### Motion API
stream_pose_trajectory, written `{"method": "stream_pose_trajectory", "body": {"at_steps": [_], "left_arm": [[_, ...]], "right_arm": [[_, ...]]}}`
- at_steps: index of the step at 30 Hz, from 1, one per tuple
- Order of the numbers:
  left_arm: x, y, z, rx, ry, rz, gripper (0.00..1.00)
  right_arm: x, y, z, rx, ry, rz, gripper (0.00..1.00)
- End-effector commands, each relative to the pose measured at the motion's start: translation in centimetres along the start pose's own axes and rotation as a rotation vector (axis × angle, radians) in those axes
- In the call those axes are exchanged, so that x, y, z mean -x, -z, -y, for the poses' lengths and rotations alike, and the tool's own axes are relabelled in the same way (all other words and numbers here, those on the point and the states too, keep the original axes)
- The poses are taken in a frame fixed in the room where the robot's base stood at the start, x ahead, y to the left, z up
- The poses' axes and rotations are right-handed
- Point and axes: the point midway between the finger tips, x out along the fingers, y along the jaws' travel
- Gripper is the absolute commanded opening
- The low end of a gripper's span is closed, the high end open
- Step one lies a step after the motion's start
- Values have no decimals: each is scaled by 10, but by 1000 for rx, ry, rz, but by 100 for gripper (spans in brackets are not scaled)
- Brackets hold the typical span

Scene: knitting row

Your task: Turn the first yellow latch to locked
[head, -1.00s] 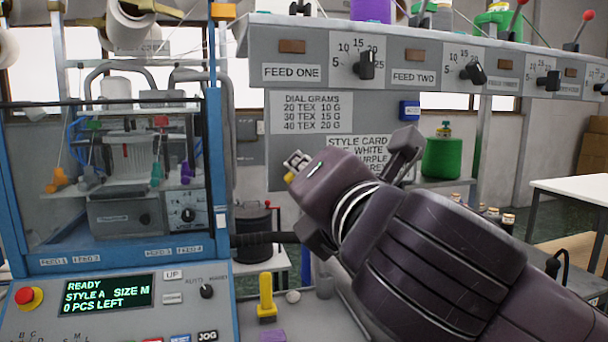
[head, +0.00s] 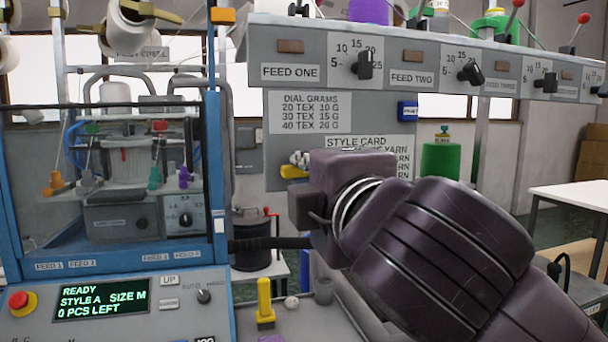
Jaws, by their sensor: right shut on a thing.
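My left gripper is not in view.
A blue-framed knitting machine (head: 216,190) stands at the left, its display (head: 101,300) reading READY. The feed panel (head: 330,38) with black dials hangs above. An upright yellow piece (head: 264,300) stands on the grey ledge below. A white table (head: 572,190) is at the right.

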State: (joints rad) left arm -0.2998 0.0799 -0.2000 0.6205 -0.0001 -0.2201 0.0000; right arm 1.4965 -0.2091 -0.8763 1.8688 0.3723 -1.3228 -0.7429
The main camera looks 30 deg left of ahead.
Motion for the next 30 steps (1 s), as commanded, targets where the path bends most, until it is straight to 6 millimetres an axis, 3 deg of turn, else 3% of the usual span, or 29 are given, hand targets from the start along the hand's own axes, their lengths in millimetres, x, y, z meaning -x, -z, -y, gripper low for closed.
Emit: {"method": "stream_pose_trajectory", "body": {"at_steps": [17, 18, 22, 30], "left_arm": [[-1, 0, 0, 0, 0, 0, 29], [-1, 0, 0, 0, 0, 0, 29], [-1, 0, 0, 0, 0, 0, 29], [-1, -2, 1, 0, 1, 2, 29]], "right_arm": [[0, -1, 2, -35, 3, 2, 0], [0, -1, 2, -35, 3, 2, 14], [0, -1, 1, -35, 3, 1, 28], [0, 0, 1, -34, 1, 1, 29]]}}
